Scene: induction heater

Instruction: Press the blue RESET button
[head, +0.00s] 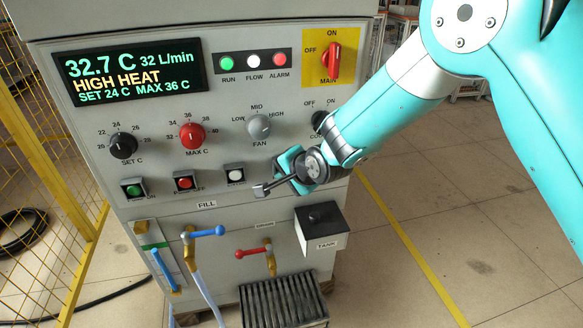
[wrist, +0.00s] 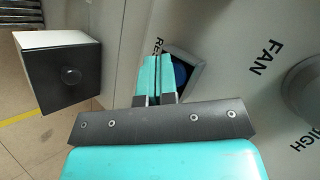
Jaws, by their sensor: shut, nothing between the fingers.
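The blue RESET button (wrist: 181,74) shows in the wrist view as a blue patch in a square grey frame, partly covered by my fingers. Its label is mostly hidden too. My gripper (wrist: 154,60) is shut and empty, with its teal fingertips over the left part of the button's frame. I cannot tell whether they touch the button. In the head view my gripper (head: 287,158) is at the right end of the button row and hides the RESET button. The panel display (head: 130,76) reads 32.7 C, 32 L/min, HIGH HEAT, SET 24 C, MAX 36 C.
Green (head: 133,189), red (head: 184,182) and white (head: 234,175) buttons sit left of my gripper. The FAN knob (head: 258,127) is just above. The black-topped TANK box (head: 322,232) juts out below. A yellow fence (head: 40,200) stands at the left; open floor lies right.

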